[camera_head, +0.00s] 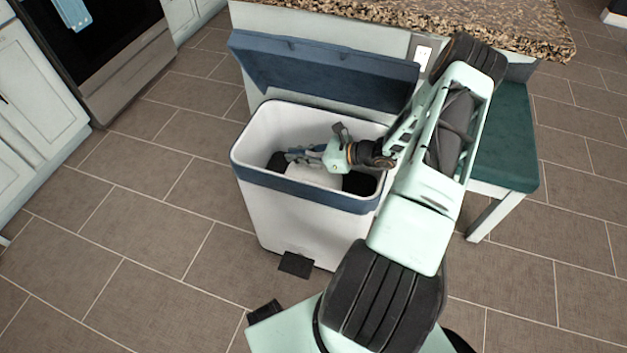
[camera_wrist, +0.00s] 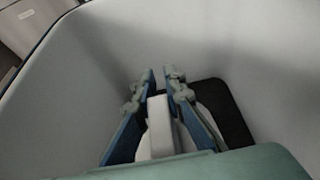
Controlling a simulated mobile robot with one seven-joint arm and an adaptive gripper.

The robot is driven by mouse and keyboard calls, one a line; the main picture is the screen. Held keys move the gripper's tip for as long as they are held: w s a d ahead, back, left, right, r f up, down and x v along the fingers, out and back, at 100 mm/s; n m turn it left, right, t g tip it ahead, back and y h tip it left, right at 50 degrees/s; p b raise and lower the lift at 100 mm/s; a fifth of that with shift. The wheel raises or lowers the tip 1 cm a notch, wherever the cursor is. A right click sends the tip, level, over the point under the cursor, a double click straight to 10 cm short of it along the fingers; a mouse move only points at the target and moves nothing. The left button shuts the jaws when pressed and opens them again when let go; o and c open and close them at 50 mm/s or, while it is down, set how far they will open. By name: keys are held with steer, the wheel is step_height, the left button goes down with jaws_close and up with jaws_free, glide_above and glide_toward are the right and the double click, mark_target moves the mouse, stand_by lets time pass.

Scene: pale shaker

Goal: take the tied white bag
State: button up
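The white bag (camera_head: 314,176) lies inside the bin, low down, and most of it is hidden by my gripper and the bin's front wall. My gripper (camera_head: 291,155) reaches down into the bin from the right, over the bag. In the wrist view, the two blue fingers of my gripper (camera_wrist: 160,76) are close together with a narrow white upright part of the bag (camera_wrist: 160,128) between them. The fingers appear shut on this part. Its knot cannot be made out clearly.
The white bin (camera_head: 290,222) has a blue rim, and its blue lid (camera_head: 320,75) stands open behind. A black pedal (camera_head: 295,264) is at its foot. A granite counter (camera_head: 480,22) is behind and a green-seated stool (camera_head: 508,145) stands to the right. The floor at left is clear.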

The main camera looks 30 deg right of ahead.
jaws_close()
steer(key=shift+r, duration=0.25)
